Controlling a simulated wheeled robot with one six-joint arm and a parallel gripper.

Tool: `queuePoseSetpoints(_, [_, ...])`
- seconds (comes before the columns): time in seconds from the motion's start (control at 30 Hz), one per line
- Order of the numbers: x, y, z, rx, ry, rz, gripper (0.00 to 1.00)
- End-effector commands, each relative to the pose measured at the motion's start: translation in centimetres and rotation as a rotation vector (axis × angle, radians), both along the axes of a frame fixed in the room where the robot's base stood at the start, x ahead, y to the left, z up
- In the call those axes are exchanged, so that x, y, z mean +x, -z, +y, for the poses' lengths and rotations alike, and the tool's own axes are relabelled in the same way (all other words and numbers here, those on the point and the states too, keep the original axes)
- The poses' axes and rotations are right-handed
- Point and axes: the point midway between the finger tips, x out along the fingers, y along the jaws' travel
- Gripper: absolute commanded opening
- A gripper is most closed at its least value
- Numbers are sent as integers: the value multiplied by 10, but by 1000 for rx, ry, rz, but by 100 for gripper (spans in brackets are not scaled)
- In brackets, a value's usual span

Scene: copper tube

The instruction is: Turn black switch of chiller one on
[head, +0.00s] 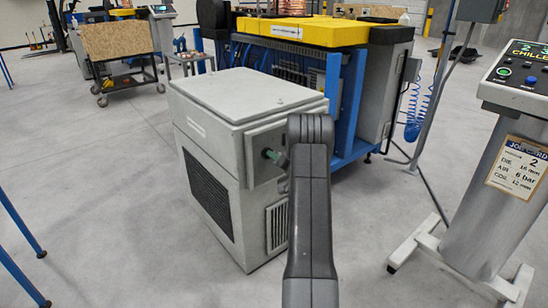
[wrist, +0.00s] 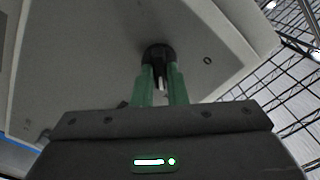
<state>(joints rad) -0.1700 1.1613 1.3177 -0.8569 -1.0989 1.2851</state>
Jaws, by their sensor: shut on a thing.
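The chiller (head: 225,165) is a light grey box on the floor in the middle of the head view, with a small control panel on its right-hand face. In the wrist view the black switch (wrist: 154,52) is a round knob on the grey panel (wrist: 95,60), with a white mark showing between the fingers. My gripper (wrist: 160,70) has green fingers, shut on the switch from both sides. In the head view the green gripper tip (head: 275,157) is at the panel, and my arm hides part of it. An "O" mark sits right of the switch in the wrist view.
A blue-framed machine with yellow tops (head: 300,30) stands close behind the chiller. A grey control pedestal (head: 500,190) stands at the right on a white foot. A wheeled cart (head: 118,50) is at the back left. The floor at the left is mostly clear.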

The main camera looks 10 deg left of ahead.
Motion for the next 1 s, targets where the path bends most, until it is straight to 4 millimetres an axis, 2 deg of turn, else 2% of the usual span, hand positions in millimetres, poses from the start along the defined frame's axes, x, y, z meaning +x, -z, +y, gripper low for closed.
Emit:
queuePoseSetpoints(0.2, [0, 2, 0, -1, 1, 2, 0])
queuePoseSetpoints(0.23, [0, 2, 0, -1, 1, 2, 15])
queuePoseSetpoints(0.33, [0, 1, 0, -1, 1, 2, 34])
queuePoseSetpoints(0.7, [-3, 0, -4, -1, 1, 0, 35])
queuePoseSetpoints(0.87, [-17, 0, -24, -1, 3, 2, 35])
queuePoseSetpoints(1.0, [-37, 0, -50, -1, 5, 3, 35])
